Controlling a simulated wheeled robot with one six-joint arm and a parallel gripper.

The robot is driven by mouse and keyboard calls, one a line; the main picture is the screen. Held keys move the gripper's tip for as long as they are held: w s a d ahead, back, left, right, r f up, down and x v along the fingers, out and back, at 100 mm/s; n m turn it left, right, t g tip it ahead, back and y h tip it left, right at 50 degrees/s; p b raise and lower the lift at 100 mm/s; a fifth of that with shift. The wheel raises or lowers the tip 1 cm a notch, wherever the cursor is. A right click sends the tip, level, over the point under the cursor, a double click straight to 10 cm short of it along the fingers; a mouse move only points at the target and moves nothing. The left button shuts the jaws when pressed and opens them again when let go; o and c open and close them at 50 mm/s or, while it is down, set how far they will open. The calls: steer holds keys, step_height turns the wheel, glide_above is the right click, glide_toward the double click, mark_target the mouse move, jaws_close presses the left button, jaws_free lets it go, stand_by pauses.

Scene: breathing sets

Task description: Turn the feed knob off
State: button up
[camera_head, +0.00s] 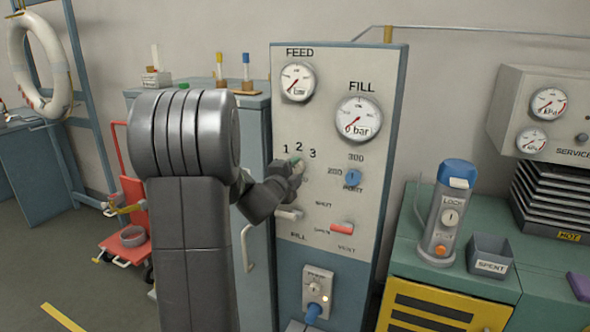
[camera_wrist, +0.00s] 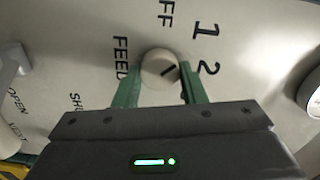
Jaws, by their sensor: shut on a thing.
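The feed knob (camera_wrist: 159,68) is round and cream-coloured with a dark pointer line. In the wrist view, "FEED" is printed to its left, part of "OFF" above, and "1" and "2" to its right. The line points up and right, roughly between "1" and "2". My gripper (camera_wrist: 161,82) has one green finger on each side of the knob and is shut on it. In the head view, my gripper (camera_head: 296,165) is at the panel (camera_head: 385,110) just below the numbers 1, 2 and 3, and hides most of the knob and its "OFF" mark.
A blue knob (camera_head: 352,178) sits right of my gripper, and a red lever (camera_head: 341,228) lies below it. A pale lever (camera_head: 289,214) is just under my gripper. The feed gauge (camera_head: 298,82) and fill gauge (camera_head: 358,120) are above. A green bench (camera_head: 470,275) stands at right.

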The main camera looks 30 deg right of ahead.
steer(key=n+p, duration=0.1)
steer(key=n, duration=0.3)
steer(key=shift+r+n, duration=0.15)
steer(key=shift+n, duration=0.15)
steer(key=n+p, duration=0.2)
steer(key=n, duration=0.2)
steer(key=shift+n, duration=0.4)
steer(key=o, duration=1)
steer(key=shift+a, duration=0.15)
steer(key=b+v, duration=0.1)
steer(key=v, duration=1.2)
steer(key=shift+s+a, duration=0.15)
steer(key=shift+s, duration=0.1)
